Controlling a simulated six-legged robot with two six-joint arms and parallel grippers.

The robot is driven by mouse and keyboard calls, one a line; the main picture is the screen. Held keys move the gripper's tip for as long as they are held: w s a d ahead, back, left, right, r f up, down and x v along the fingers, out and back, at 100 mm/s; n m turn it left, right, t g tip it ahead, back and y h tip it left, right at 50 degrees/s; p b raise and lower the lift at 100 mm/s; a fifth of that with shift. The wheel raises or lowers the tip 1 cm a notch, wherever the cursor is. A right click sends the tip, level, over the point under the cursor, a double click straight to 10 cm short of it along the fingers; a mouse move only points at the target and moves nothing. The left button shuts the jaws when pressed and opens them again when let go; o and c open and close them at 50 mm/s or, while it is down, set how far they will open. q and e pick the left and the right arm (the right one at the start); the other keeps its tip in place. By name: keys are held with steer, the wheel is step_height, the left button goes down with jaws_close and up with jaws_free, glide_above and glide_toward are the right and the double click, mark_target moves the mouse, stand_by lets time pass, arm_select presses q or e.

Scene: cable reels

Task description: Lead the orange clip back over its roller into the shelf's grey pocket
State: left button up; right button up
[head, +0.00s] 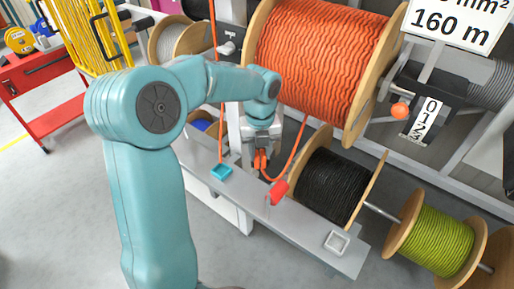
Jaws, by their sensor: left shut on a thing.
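My left gripper (261,153) points down over the grey shelf (305,226) and is shut on the orange clip (260,163), which it partly hides. An orange cable (301,140) hangs from the large orange reel (322,52) and loops below the clip. The grey pocket (337,242), a square frame, is at the shelf's right end, apart from the clip. I cannot make out which part is the clip's roller. My right gripper is out of view.
A black cable reel (335,186) stands close behind the shelf, and a yellow-green reel (436,241) is farther right. A second orange strand (213,40) runs upright behind my arm. A red cart (38,97) stands at the left. The floor in front is clear.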

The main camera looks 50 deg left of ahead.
arm_select(q)
steer(key=w+d+b, duration=0.2)
steer(key=w+d, duration=0.1)
steer(key=d, duration=1.1)
steer(key=shift+w+a, duration=0.1)
steer(key=shift+a, duration=0.05)
steer(key=shift+f, duration=0.15)
